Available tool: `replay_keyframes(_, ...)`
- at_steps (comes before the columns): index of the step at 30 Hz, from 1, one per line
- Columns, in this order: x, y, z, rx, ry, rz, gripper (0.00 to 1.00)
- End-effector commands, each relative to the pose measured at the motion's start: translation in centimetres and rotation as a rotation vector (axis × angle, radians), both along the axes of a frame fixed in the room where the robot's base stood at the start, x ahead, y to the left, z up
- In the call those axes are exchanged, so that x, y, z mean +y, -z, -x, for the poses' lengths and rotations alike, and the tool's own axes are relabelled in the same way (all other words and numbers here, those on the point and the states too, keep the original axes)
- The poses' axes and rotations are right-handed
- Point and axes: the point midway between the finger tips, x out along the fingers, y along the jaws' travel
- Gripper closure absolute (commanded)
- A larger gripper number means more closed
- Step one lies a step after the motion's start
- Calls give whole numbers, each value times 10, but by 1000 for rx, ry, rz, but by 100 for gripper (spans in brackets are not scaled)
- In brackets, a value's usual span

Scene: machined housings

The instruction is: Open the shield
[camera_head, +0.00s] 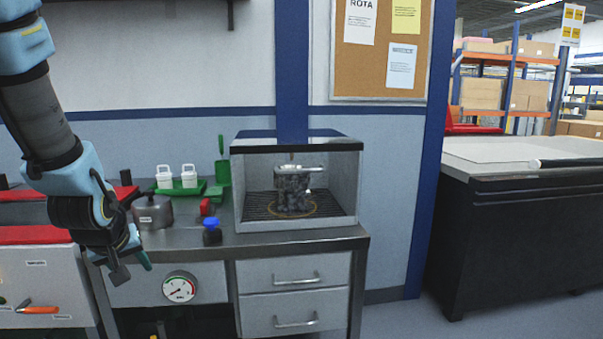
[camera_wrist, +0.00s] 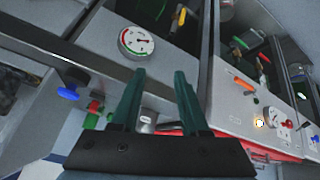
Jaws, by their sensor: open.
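The shield is a clear-sided box (camera_head: 346,190) with a dark front top edge, standing at the right of the workbench in the head view. Its front looks closed by a transparent pane, but I cannot be sure. Inside it a grey machined housing (camera_head: 292,190) stands on a dark grate. My gripper (camera_head: 132,269) hangs at the left, in front of the bench edge and well away from the shield. In the wrist view its two green fingers (camera_wrist: 158,78) are spread apart with nothing between them. The shield is not clearly visible in the wrist view.
On the workbench (camera_head: 185,240) left of the shield are a blue-capped bottle (camera_head: 212,236), a grey pot (camera_head: 152,212) and a green tray (camera_head: 180,187) with white containers. A gauge (camera_head: 179,288) and drawers (camera_head: 290,280) are on the bench front. A black cabinet (camera_head: 510,240) stands right, beyond open floor.

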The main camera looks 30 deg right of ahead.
Motion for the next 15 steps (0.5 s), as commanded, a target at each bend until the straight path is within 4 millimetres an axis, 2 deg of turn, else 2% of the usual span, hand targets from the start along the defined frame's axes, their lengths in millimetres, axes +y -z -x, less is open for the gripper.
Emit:
replay_keyframes(1, -28, -4, -14, -61, 11, 78, 55)
replay_keyframes(3, -69, -15, -29, -141, 23, 216, 55)
replay_keyframes(7, -148, -40, -37, -218, 68, 524, 55)
replay_keyframes(9, -189, -56, -29, -220, 102, 710, 55)
replay_keyframes(12, -239, -80, -10, -174, 155, 969, 55)
replay_keyframes(15, -272, -102, 14, -96, 200, 1184, 55)
